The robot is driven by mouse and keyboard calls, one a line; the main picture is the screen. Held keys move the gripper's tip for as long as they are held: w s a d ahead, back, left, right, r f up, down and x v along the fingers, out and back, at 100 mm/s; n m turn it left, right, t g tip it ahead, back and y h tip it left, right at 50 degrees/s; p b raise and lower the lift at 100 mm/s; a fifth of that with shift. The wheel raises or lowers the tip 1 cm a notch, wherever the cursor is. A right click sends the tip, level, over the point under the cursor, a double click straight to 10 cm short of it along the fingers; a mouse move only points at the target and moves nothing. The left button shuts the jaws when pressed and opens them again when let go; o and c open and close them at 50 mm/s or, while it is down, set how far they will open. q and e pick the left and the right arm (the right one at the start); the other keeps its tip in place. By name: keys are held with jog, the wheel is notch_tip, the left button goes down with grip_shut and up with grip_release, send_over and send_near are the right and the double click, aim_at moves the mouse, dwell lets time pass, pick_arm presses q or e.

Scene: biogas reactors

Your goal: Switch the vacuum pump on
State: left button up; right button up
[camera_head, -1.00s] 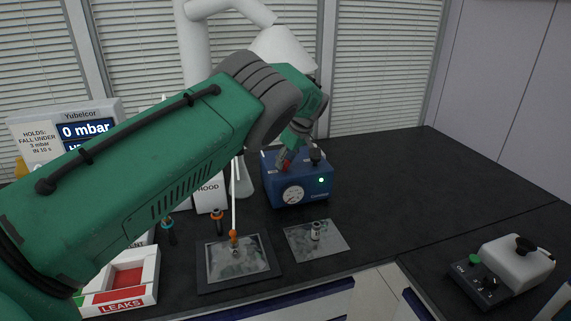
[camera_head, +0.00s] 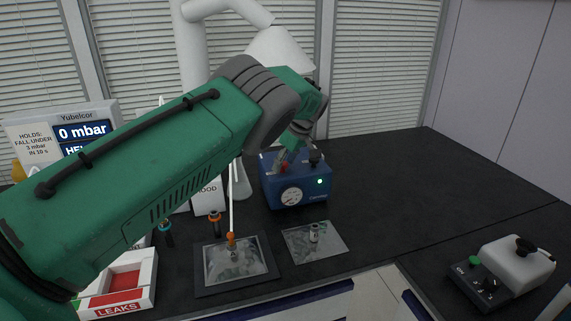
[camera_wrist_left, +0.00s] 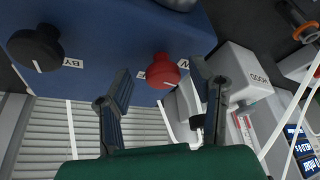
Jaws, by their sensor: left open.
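A blue box (camera_head: 298,187) with a round gauge and a lit green lamp stands on the dark bench. In the wrist view it carries a red knob (camera_wrist_left: 163,71) and a black knob (camera_wrist_left: 36,48) with partly hidden lettering. My left gripper (camera_wrist_left: 160,70) is open, its two fingers on either side of the red knob, with no clear contact. A white unit with a black base (camera_head: 516,264), green button (camera_head: 474,260) and black dial stands at the far right. No readable label shows which unit is the vacuum pump. My right gripper is not in view.
A grey screen unit (camera_head: 62,112) reads 0 mbar. A LEAKS tray (camera_head: 145,296) lies front left. Two flat clear pouches, one in a dark frame (camera_head: 270,242), lie in front of the blue box. A white box marked HOOD (camera_wrist_left: 242,68) is close to my fingers. The right-hand bench is mostly clear.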

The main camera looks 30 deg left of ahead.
pick_arm(q)
jog(key=v, duration=1.1)
jog(key=shift+w+d+r, duration=0.2)
jog(key=shift+d+r, duration=0.05)
jog(key=shift+f, duration=0.1)
